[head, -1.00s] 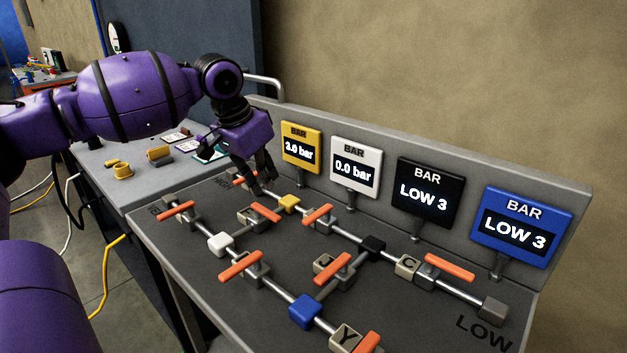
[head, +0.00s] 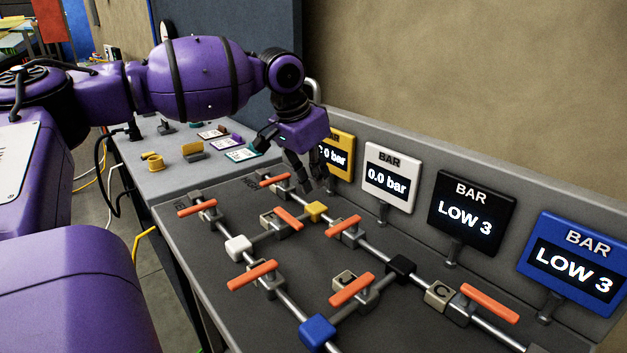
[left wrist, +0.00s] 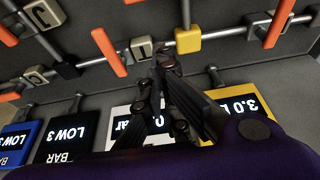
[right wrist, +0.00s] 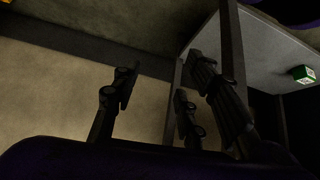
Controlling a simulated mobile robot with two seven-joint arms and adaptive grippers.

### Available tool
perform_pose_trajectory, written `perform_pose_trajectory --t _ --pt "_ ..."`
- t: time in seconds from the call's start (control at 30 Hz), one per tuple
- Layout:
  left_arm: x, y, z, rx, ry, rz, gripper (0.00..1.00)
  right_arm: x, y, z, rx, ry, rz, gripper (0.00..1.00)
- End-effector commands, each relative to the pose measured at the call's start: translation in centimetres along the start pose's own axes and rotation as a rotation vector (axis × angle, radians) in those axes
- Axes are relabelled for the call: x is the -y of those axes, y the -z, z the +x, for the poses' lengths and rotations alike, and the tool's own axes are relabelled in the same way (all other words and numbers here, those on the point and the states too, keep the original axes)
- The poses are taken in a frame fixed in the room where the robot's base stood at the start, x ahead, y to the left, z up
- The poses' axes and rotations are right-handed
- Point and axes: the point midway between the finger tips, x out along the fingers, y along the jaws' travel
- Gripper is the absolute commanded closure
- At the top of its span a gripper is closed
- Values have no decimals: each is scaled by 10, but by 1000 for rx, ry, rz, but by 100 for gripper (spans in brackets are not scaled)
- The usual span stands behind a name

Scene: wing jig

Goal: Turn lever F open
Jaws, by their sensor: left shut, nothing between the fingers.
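A sloped dark panel (head: 215,290) carries pipes with several orange levers. I cannot read a letter F on any block. One lever (head: 343,228) sits crosswise on the pipe just right of the yellow block (head: 316,211). Another lever (head: 289,218) crosses the branch left of that block, and a third (head: 275,179) is farther back. My left gripper (head: 318,187) is shut and empty, above and behind the yellow block. In the left wrist view its fingers (left wrist: 165,62) are close together beside a lettered block (left wrist: 141,48). My right gripper (right wrist: 155,95) has its fingers apart, with nothing between them.
A yellow gauge (head: 338,155), partly hidden by my left gripper, reads 3.0 bar. The white gauge (head: 390,178) reads 0.0 bar. The black (head: 472,217) and blue (head: 573,263) gauges read LOW 3. A grey table (head: 150,182) with small items stands left of the panel.

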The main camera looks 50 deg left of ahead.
Motion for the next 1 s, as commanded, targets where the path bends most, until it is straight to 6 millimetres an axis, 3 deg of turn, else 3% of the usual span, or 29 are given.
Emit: perform_pose_trajectory --t 0.03,0.33,0.4,0.63,1.0 --pt "1 -4 21 11 4 0 100 2 -13 9 15 3 -1 60" --pt "1 -5 71 11 3 -1 100 8 -30 29 29 14 -1 60" --pt "0 -7 57 2 -2 -1 100 8 -15 19 19 14 -1 60" --pt "0 -22 48 -2 -2 0 100 3 14 -1 -21 5 1 60" --pt "0 -38 48 -1 0 -1 100 -2 6 -14 3 -4 7 60"
